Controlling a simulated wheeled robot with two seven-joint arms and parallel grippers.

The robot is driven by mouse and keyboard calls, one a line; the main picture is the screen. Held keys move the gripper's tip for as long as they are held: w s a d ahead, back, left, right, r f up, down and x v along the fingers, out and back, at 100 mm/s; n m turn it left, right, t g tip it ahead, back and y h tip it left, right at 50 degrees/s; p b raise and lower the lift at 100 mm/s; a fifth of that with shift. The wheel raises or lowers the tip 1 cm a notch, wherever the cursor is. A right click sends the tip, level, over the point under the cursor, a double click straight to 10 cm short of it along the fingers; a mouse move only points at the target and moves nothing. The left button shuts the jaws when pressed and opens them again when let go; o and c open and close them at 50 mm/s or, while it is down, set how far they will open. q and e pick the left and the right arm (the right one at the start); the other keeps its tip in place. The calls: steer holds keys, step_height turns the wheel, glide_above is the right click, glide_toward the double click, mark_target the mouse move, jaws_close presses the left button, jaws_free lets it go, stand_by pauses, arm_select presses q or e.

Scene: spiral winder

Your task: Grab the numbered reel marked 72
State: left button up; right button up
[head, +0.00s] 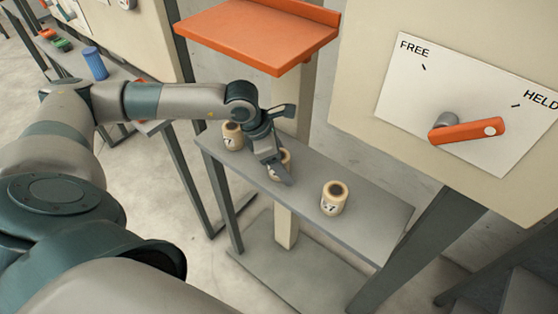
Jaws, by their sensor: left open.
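Three small cream reels with brown hollow tops stand upright in a row on a grey shelf (375,217). The left reel (232,137) shows a dark mark that includes a 7. The right reel (334,200) shows a mark ending in 7, its first digit unclear. The middle reel (286,160) is largely hidden behind my left gripper (276,165), so its number cannot be read. My left gripper is open and points down at the middle reel; I cannot tell whether it touches it. I cannot tell which reel is marked 72. My right gripper is not in view.
An orange tray-like ledge (255,35) on a post stands above and behind the shelf. A panel (460,100) at right carries an orange lever (467,131) between FREE and HELD. A blue cylinder (95,63) stands on another bench at left. The shelf's right end is clear.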

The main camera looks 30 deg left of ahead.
arm_select(q)
steer(key=shift+f, duration=0.2)
stand_by(0.3)
steer(key=c, duration=1.2)
steer(key=shift+r, duration=0.2)
